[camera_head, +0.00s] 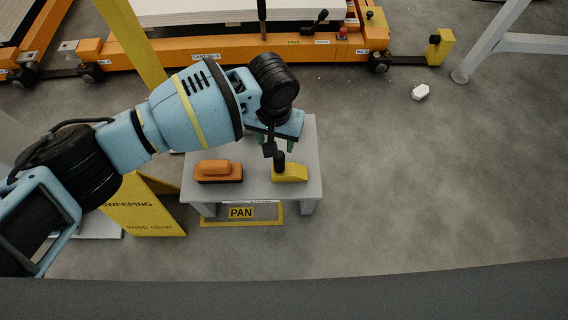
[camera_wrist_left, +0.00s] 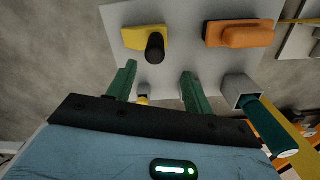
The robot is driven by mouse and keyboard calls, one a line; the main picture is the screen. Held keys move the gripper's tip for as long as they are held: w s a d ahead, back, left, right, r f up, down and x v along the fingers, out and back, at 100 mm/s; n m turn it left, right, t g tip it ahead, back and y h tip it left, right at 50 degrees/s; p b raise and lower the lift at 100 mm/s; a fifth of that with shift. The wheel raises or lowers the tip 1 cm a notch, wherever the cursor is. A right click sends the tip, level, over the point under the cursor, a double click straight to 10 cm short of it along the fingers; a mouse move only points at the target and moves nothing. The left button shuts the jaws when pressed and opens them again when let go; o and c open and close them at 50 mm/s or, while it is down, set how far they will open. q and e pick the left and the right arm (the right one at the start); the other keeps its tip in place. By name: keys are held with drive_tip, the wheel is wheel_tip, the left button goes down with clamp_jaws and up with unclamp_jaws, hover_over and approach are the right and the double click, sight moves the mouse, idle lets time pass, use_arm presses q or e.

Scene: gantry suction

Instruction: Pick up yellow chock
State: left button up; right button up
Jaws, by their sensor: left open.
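The yellow chock (camera_head: 291,173) lies on a small grey table (camera_head: 256,190), near its right side, with a dark upright knob on it. It also shows in the left wrist view (camera_wrist_left: 133,37), with the black knob (camera_wrist_left: 155,46) pointing towards the camera. My left gripper (camera_head: 277,145) is above the table, just behind the chock in the head view. In the left wrist view its two green fingers (camera_wrist_left: 158,82) are spread apart with nothing between the tips, and the chock is beyond them. My right gripper is in neither view.
An orange block (camera_head: 218,171) with a raised handle sits left of the chock on the table. A yellow sweeping sign (camera_head: 146,207) stands at the table's left. An orange wheeled cart (camera_head: 240,49) is behind. Open floor lies to the right, with a white lump (camera_head: 419,92).

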sight(279, 158)
use_arm(q)
drive_tip(key=shift+f, duration=0.35)
drive_tip(key=shift+f+b, duration=0.7)
drive_tip(key=shift+f, duration=0.25)
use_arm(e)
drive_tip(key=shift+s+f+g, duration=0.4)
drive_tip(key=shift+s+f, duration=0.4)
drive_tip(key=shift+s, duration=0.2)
use_arm(q)
drive_tip(key=f+b, duration=0.2)
drive_tip(key=f, duration=0.1)
drive_tip(key=f+b, duration=0.1)
drive_tip(key=shift+s+d+f, duration=0.35)
drive_tip(key=shift+s, duration=0.05)
drive_tip(key=shift+f, duration=0.2)
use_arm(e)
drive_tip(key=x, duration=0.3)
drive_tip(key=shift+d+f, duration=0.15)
use_arm(q)
drive_tip(key=shift+c, duration=0.8)
drive_tip(key=shift+r, duration=0.1)
drive_tip(key=c, duration=0.9)
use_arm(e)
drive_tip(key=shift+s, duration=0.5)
